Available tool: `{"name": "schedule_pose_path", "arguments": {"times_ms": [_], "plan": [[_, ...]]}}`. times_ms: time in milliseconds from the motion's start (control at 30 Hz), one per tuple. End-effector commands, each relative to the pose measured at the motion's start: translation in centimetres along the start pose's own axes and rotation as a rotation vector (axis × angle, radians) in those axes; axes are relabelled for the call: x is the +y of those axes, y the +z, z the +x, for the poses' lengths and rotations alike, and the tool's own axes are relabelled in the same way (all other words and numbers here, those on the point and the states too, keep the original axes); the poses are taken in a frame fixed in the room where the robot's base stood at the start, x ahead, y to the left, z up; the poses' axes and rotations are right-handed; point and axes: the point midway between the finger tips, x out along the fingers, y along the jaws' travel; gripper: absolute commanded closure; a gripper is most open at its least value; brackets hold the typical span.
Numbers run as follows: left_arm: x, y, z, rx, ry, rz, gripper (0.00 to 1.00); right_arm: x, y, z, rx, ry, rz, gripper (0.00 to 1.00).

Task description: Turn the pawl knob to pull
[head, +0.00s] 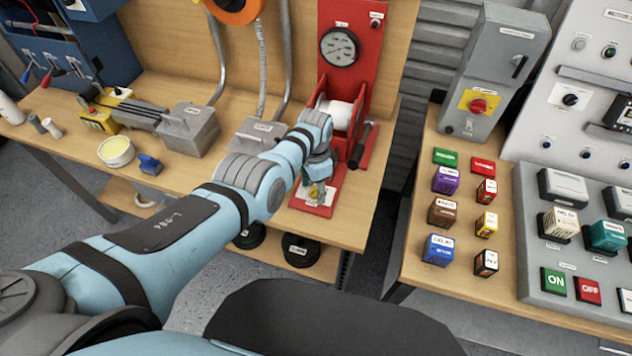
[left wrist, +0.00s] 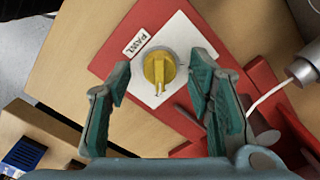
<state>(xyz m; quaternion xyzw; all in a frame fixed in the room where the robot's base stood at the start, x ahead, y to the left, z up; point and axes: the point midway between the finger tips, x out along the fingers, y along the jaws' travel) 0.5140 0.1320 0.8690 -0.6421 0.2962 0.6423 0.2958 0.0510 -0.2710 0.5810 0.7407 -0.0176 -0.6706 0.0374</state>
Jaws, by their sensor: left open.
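The pawl knob (left wrist: 159,68) is yellow and sits on a white plate (left wrist: 178,38) on a red base, beside a label reading PAWL. My left gripper (left wrist: 160,92) is open in the left wrist view, with one teal-padded finger on each side of the knob and visible gaps to it. In the head view, my left gripper (head: 318,172) is above the red base (head: 327,205), and the knob (head: 316,192) shows just below it, partly covered. My right gripper is not in view.
A red winch stand with a round gauge (head: 340,47) rises behind the knob, with a dark-gripped lever (head: 361,145) at its right. Grey metal boxes (head: 188,129) stand on the bench to the left. A second bench at right holds several coloured blocks (head: 438,249).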

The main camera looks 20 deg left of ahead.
Motion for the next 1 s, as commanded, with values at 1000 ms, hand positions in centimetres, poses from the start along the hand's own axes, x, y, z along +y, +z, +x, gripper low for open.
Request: {"name": "schedule_pose_path", "arguments": {"times_ms": [1000], "plan": [[0.0,-0.2,-11.9,-0.001,0.001,0.002,0.53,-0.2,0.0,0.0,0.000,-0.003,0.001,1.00]]}}
